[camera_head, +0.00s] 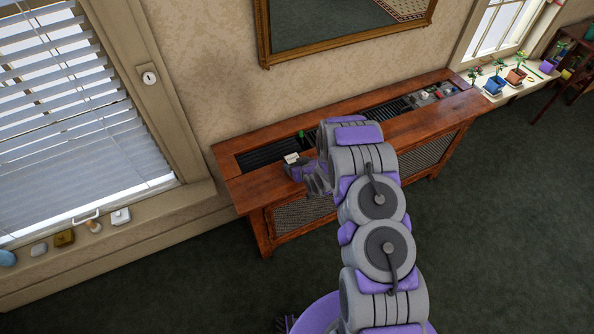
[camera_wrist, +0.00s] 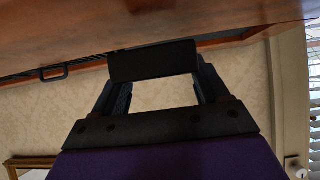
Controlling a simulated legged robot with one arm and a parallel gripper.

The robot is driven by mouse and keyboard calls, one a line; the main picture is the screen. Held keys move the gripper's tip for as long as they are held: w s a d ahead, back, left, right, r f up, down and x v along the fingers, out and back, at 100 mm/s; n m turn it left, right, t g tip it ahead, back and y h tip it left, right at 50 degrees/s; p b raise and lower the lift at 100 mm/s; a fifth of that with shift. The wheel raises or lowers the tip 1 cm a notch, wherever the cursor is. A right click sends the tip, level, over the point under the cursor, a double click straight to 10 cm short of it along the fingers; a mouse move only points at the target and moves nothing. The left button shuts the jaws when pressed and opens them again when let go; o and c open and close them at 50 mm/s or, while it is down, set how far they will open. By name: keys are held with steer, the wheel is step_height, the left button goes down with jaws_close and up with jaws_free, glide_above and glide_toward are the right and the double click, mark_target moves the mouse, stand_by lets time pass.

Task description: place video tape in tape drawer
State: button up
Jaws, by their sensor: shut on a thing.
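My gripper (camera_head: 300,170) is over the front left part of the wooden cabinet. In the wrist view my gripper (camera_wrist: 155,85) is shut on a flat black block, which looks like the video tape (camera_wrist: 152,60). The block spans the two fingertips, with a gap behind it. In the head view a small pale piece (camera_head: 291,157) shows at the fingertips; I cannot tell whether it is part of the tape. I cannot make out a tape drawer for certain in either view.
The wooden cabinet (camera_head: 232,187) has dark slatted grilles on top and mesh in front. A small green item (camera_head: 301,134) stands near my gripper. Several small objects and plants stand at the right. A window sill (camera_head: 150,226) with small items lies left. A dark handle (camera_wrist: 54,72) shows in the wrist view.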

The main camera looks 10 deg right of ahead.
step_height(320, 180, down, 4)
steer(key=shift+a+r+b, duration=0.1)
steer(key=shift+r+b, duration=0.15)
steer(key=shift+b, duration=0.3)
steer(key=o, duration=1.2)
steer(key=shift+s+r, duration=0.15)
steer(key=shift+r, duration=0.05)
steer(key=p+v, duration=0.2)
steer(key=v, duration=0.9)
steer(key=shift+s+d+r, duration=0.15)
steer(key=shift+s+d, duration=0.1)
steer(key=shift+r, duration=0.1)
